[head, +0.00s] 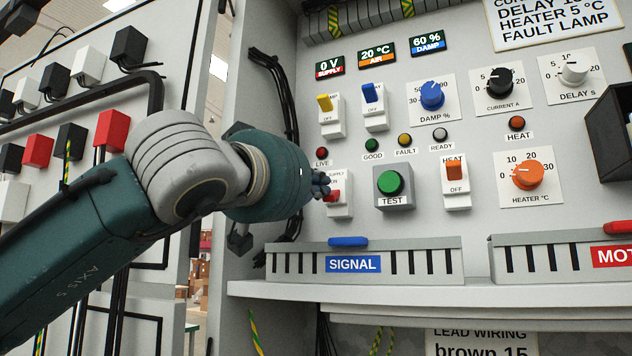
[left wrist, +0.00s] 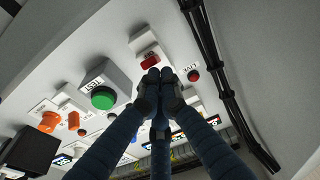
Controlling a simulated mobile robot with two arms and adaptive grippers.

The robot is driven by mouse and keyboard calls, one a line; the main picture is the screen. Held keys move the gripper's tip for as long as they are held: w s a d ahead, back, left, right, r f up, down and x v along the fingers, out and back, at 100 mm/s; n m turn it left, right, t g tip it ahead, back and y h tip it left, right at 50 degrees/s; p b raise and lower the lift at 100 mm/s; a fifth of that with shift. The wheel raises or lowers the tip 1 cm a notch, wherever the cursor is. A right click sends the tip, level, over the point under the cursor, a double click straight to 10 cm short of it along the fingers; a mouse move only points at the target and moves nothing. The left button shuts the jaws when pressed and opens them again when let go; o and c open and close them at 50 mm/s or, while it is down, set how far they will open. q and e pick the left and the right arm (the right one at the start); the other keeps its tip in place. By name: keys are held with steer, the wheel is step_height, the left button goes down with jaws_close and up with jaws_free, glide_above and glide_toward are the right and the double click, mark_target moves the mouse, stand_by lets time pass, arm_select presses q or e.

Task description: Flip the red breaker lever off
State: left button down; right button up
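The red breaker lever (head: 333,196) sits on a white switch body labelled SUPPLY, on the grey panel left of the green TEST button (head: 391,183). It also shows in the left wrist view (left wrist: 150,62), just beyond my fingertips. My left gripper (head: 321,185) has its dark fingers drawn together at the tips, with nothing visible between them. In the left wrist view the closed fingertips (left wrist: 160,78) are close to the lever; I cannot tell whether they touch it. The fingers partly cover the switch in the head view. My right gripper is not in view.
The SUPPLY display (head: 330,66) reads 0 V. A yellow lever (head: 324,103), a blue lever (head: 370,92) and an orange lever (head: 454,170) are nearby. A SIGNAL wiring duct (head: 410,262) runs below. Black cables (head: 278,90) hang on the cabinet's left side.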

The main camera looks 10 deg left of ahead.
arm_select(q)
steer(key=f+b+v, duration=0.2)
steer(key=b+v, duration=0.1)
steer(key=v, duration=0.6)
steer(key=shift+b, duration=0.35)
steer(key=shift+w+f, duration=0.15)
